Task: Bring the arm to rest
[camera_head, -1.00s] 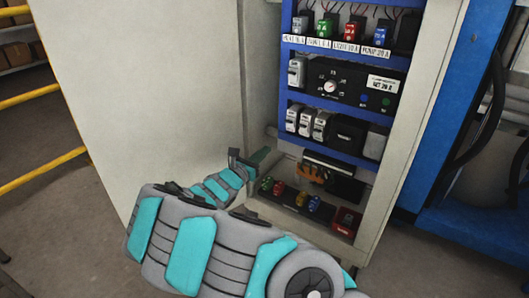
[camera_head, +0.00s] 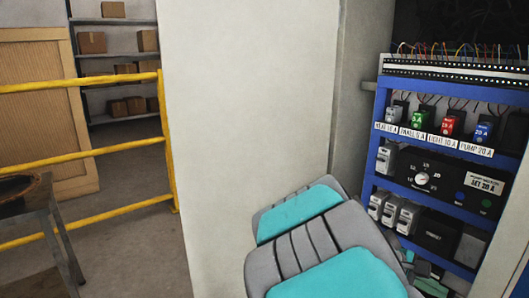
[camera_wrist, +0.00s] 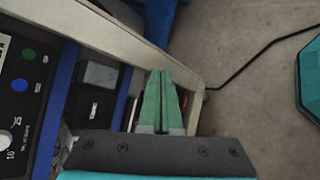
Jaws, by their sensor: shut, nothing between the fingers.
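My gripper (camera_wrist: 159,78) shows in the wrist view as two green fingers pressed together, shut and empty. It is in front of the open control cabinet (camera_head: 262,120), close to the cabinet's pale edge frame. In the head view my grey and teal arm fills the lower middle, and its links hide the lower part of the cabinet. From the wrist view I cannot tell whether the fingertips touch the frame.
The cabinet's blue rack (camera_head: 376,150) holds labelled breakers and a dial panel (camera_head: 424,178). A yellow railing (camera_head: 80,152), a dark table (camera_head: 38,215) and shelves with boxes stand at the left. In the wrist view a black cable (camera_wrist: 255,58) lies on open floor.

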